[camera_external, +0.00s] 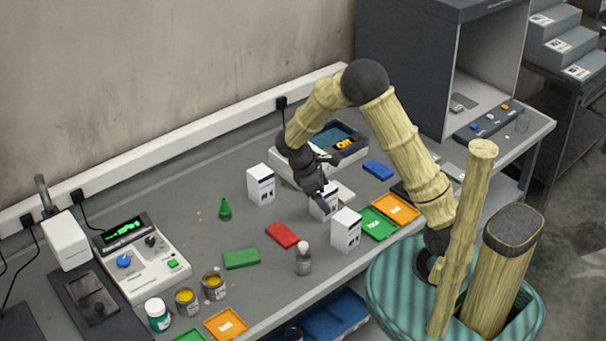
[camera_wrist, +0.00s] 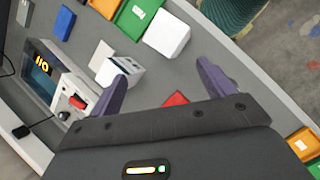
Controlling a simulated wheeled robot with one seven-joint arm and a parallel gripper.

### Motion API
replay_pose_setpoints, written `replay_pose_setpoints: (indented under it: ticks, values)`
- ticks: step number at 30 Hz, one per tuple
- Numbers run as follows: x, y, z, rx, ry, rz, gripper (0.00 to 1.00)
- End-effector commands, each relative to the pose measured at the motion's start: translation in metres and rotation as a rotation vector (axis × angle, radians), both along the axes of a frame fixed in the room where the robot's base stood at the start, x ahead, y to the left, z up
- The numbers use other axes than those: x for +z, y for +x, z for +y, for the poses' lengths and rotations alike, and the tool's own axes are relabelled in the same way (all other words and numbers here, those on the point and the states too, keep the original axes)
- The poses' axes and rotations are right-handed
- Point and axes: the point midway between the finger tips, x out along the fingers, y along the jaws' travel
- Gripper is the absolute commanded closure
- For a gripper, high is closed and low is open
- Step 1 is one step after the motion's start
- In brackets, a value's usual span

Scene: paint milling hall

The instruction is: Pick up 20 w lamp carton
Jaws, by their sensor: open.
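Three white cartons stand on the grey bench: one at the left (camera_external: 260,185), one in the middle (camera_external: 325,208) and one nearer the front edge (camera_external: 346,232). Their print is too small to read, so I cannot tell which is the 20 w lamp carton. My gripper (camera_external: 316,190) is open, just above or beside the middle carton, and partly hides it. In the wrist view, the open fingers of my gripper (camera_wrist: 163,78) have empty space between them. A white carton (camera_wrist: 125,67) lies by the left finger, partly hidden by it. Another white carton (camera_wrist: 168,34) stands beyond the fingertips.
Green (camera_external: 378,222) and orange (camera_external: 396,208) trays are to the right. An instrument with a lit display (camera_external: 335,143) stands behind my gripper.

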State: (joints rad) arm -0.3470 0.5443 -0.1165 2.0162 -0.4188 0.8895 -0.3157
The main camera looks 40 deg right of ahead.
Motion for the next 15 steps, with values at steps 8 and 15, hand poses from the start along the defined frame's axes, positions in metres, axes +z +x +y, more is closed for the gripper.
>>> replay_pose_setpoints:
  ticks: [8, 15]
  values:
    - [-0.048, 0.053, 0.026, 0.345, -0.315, 0.217, 0.18]
    - [-0.072, 0.089, 0.059, 0.560, -0.599, 0.354, 0.18]
